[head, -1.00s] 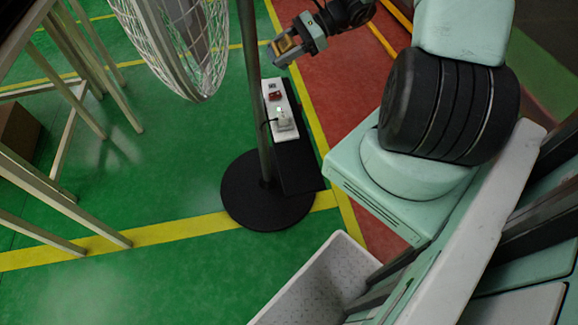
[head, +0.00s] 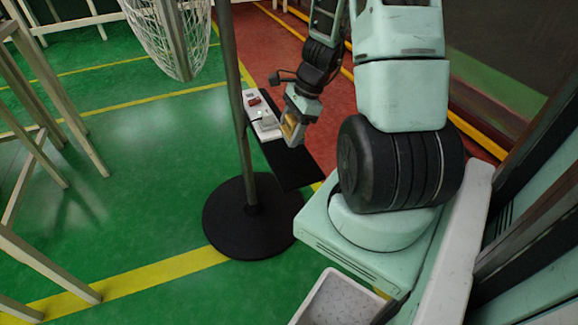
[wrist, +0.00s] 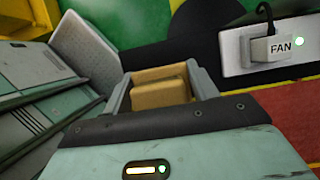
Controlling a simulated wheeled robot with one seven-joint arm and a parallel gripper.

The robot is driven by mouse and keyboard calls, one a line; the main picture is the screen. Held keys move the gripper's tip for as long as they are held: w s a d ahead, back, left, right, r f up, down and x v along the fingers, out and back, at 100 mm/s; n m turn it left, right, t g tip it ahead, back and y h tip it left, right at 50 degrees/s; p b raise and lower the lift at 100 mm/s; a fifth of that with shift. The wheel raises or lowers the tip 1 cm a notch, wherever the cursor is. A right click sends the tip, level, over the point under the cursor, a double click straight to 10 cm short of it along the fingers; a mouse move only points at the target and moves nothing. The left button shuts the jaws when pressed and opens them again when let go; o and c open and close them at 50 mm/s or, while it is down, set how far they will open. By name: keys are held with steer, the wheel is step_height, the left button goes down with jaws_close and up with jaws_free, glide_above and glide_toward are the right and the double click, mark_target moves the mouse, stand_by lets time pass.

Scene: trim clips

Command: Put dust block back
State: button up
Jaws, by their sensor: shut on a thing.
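My gripper (head: 295,128) is shut on a small tan-orange block, the dust block (head: 289,121), and holds it beside the near right end of the power strip (head: 262,112). In the wrist view, the dust block (wrist: 160,89) sits between the two grey fingers of my gripper (wrist: 163,97). The strip also shows there, right of and apart from the fingers, carrying a white plug marked FAN (wrist: 275,47) with a cord. In the head view the strip has a red part (head: 254,101) near its far end. Any free socket is too small to make out.
The strip lies on a black shelf (head: 290,168) fixed to the fan's pole (head: 235,100), above a round black base (head: 250,240). The fan cage (head: 165,40) hangs above left. A white bin (head: 335,300) stands at the bottom.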

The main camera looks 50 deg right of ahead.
mark_target(285, 164)
step_height(285, 164, down, 8)
steer(key=b, duration=0.2)
steer(key=shift+f+b, duration=0.2)
steer(key=shift+b, duration=0.2)
steer(key=shift+r, duration=0.1)
steer(key=o, duration=0.9)
